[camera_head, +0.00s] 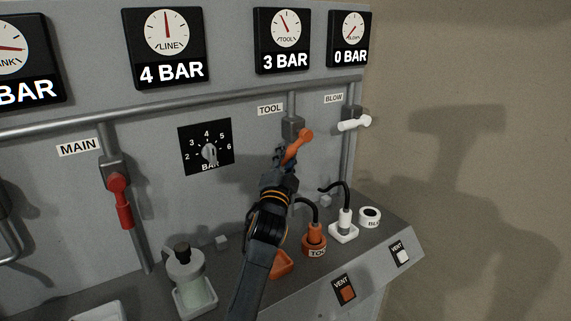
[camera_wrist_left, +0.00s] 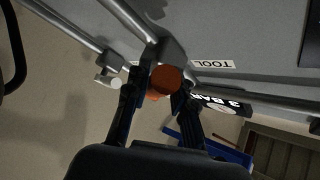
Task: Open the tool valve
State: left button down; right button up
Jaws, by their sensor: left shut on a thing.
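The orange tool valve handle (camera_head: 300,142) sits on the pipe under the TOOL label (camera_head: 270,109). It slants from upper right to lower left. My left gripper (camera_head: 284,160) is shut on the handle's lower end, which it partly hides in the head view. In the left wrist view, the round orange end of the handle (camera_wrist_left: 166,79) lies between the two fingers (camera_wrist_left: 160,88). The TOOL gauge (camera_head: 284,40) above reads 3 BAR. My right gripper is not in view.
A white blow valve handle (camera_head: 355,123) is to the right, and a red main valve handle (camera_head: 121,201) hangs at the left. A pressure dial (camera_head: 207,148) is on the panel. Below, orange (camera_head: 314,241) and white (camera_head: 344,229) hose connectors stand on the ledge.

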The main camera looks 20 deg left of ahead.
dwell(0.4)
pick_arm(q)
jog(key=c, duration=1.1)
grip_release()
jog(key=v, duration=1.2)
